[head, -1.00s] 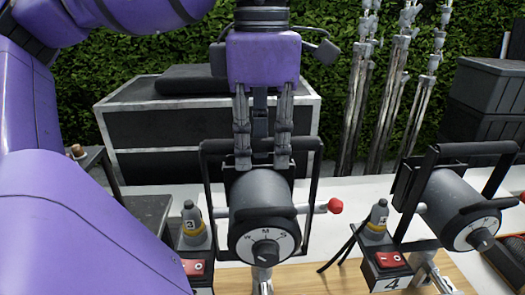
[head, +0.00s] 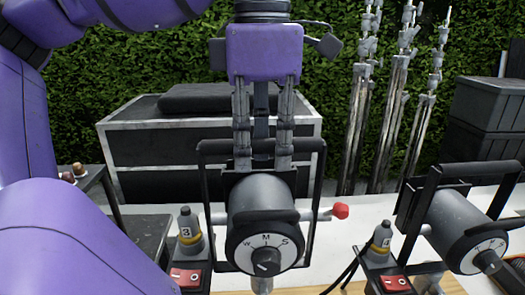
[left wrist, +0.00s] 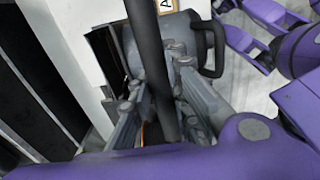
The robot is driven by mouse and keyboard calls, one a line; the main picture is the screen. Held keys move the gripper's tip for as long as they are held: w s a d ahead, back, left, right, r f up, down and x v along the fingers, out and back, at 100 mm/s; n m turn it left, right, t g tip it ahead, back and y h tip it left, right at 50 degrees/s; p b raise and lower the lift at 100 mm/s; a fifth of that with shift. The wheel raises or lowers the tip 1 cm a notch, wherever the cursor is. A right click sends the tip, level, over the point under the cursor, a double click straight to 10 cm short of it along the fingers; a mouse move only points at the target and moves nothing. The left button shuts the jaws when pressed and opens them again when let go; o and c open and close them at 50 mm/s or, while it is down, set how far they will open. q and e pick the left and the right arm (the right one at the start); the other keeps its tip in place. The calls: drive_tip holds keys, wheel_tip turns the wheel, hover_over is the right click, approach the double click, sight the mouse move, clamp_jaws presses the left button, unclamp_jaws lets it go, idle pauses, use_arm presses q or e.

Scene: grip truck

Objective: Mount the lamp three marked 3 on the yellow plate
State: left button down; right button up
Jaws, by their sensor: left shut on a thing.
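The lamp marked 3 (head: 262,212) is a dark grey cylinder in a black yoke, with a dial lettered W, M, S facing me in the head view. A grey plug (head: 187,240) with the number 3 stands on its left, above a box with a red switch. My left gripper (head: 264,160) is above the lamp, shut on the top of the black yoke. In the left wrist view the fingers (left wrist: 160,105) are on both sides of a black bar (left wrist: 150,60). I cannot make out the yellow plate. My right gripper is out of view.
A similar lamp marked 4 (head: 462,225) stands close on the right. A red-tipped handle (head: 340,211) sticks out between the two lamps. A white surface (head: 365,205) lies behind them. Black cases (head: 150,145) and metal stands (head: 390,110) are farther back.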

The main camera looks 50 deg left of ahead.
use_arm(q)
drive_tip(key=shift+r, duration=1.1)
